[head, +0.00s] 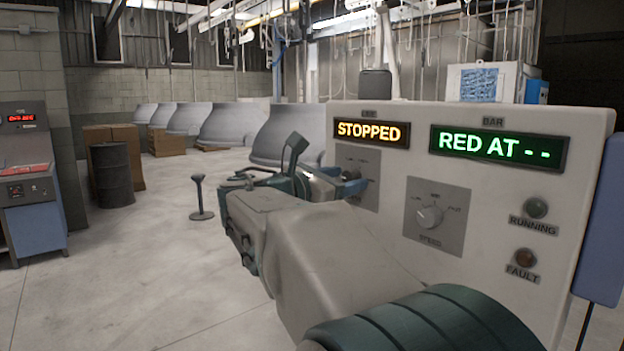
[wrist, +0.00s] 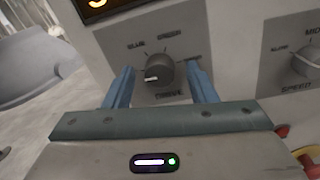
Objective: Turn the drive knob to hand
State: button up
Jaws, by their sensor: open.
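The drive knob (wrist: 159,72) is a round grey dial on a dark plate in the wrist view. Its white mark points left. In the head view my gripper (head: 346,186) is at the drive plate (head: 362,160), under the amber "STOPPED" display (head: 371,133). It hides part of the plate there.
The speed knob (head: 429,215) is on the plate to the right. A green display (head: 499,147) reads "RED AT - -". Running (head: 536,208) and fault (head: 526,257) lamps are at the right. A red button (wrist: 305,158) shows low right in the wrist view.

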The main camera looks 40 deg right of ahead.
jog(key=c, duration=1)
jog(key=shift+o, duration=0.2)
